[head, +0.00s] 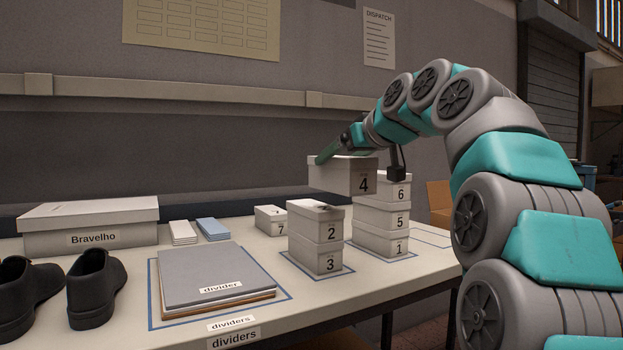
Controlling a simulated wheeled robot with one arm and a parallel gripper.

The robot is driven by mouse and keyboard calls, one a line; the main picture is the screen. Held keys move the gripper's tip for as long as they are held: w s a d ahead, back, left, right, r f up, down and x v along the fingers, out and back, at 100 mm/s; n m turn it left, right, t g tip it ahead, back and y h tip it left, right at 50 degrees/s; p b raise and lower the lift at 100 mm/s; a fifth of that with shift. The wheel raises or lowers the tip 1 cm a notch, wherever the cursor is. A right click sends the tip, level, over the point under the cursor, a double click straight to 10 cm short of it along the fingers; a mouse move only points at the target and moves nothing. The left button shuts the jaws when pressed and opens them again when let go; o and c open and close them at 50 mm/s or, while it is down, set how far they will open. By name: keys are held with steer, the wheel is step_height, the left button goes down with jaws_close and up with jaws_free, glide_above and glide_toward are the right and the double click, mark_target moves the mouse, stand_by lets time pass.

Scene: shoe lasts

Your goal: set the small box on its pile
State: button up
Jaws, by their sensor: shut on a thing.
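A white box labelled 4 (340,179) is held in the air by my gripper (333,152), which grips it near its top left. Below and a little left of it, a box labelled 2 (313,226) sits on a box labelled 3 (314,259), on a blue-outlined spot. Behind box 4 to the right is a pile: box 6 (399,193) on top, box 5 (381,216), and box 1 (380,240) at the bottom. Box 4 hides part of that pile's top. A smaller white box labelled 7 (267,227) stands further back.
Grey dividers (208,270) lie in a blue outline at the front. A large Bravelho box (90,238), black shoes (95,290), a white stack (183,233) and a blue stack (213,229) are to the left. An outlined area (424,237) at the right is bare.

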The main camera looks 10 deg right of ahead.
steer(key=shift+s+a+f+p+x, duration=0.15)
steer(key=shift+p+x, duration=0.1)
steer(key=shift+x, duration=1.6)
steer(key=shift+a+p+x, duration=0.1)
steer(key=shift+p+x, duration=0.2)
steer(key=shift+x, duration=1.5)
steer(key=shift+s+a+f+p+x, duration=0.15)
steer(key=shift+p+x, duration=0.1)
steer(key=shift+x, duration=1.6)
steer(key=shift+w, duration=0.1)
steer(key=o, duration=1.3)
steer(key=shift+c, duration=0.2)
steer(key=shift+r, duration=0.15)
steer(key=b+v, duration=0.1)
steer(key=v, duration=1.1)
